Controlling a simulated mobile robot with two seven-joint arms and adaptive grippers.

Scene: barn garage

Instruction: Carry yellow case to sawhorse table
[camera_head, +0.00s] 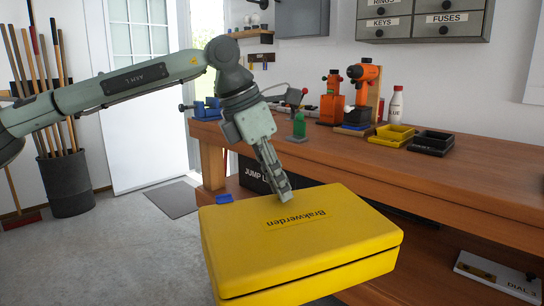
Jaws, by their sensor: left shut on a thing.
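The yellow case (300,241), with "Brakwerden" on its lid, fills the lower middle of the head view. It looks closed and slightly tilted, in front of the wooden workbench. My left gripper (284,198) reaches down to the case's far edge and is shut on it there. The exact grip is hidden behind that edge, and so is what, if anything, is under the case. My right gripper is not in view. I see no sawhorse table in this view.
The wooden workbench (440,188) runs along the right, with an orange drill (362,82), a glue bottle (396,105) and small yellow (390,137) and black trays on top. A dark bin of long-handled tools (66,183) stands at left. The concrete floor (120,250) at lower left is clear.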

